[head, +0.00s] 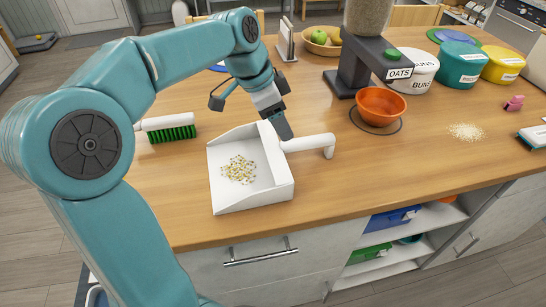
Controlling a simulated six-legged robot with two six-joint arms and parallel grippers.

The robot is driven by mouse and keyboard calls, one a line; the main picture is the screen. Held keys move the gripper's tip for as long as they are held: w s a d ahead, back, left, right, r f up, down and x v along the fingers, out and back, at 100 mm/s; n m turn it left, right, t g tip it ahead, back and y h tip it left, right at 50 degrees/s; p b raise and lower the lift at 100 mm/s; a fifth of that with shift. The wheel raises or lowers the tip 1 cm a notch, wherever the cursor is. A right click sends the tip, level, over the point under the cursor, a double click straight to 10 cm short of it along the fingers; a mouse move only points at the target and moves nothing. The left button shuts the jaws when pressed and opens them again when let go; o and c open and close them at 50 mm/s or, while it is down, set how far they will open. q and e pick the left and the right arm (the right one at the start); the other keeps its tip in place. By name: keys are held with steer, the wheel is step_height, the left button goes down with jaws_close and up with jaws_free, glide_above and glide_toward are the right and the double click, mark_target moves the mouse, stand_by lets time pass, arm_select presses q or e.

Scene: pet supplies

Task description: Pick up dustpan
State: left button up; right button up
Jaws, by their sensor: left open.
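The white dustpan (224,184) lies on the wooden island top near its front edge. Its open pan faces the front and holds a scatter of small yellowish and white bits (239,169). Its white handle (312,144) points right and bends down at the end. My left gripper (281,128) reaches down from above to the back right of the pan, close to where the handle joins. Its jaws are open, seen nearly edge-on. I cannot tell whether the fingers touch the dustpan. My right gripper is not in view.
A brush with green bristles (172,134) lies left of the dustpan. An oats dispenser (362,65) stands behind, with an orange bowl (381,106) in front. A pale crumb pile (467,132) and labelled tubs (455,66) are at right.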

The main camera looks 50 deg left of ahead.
mark_target(291, 142)
arm_select(q)
steer(key=x, duration=0.3)
steer(key=shift+d+f, duration=0.25)
steer(key=x, duration=0.5)
steer(key=shift+w+f, duration=0.15)
steer(key=shift+f, duration=0.1)
jaws_close()
steer(key=shift+r, duration=0.15)
step_height(291, 142, up, 20)
steer(key=p, duration=0.3)
steer(key=shift+p, duration=0.35)
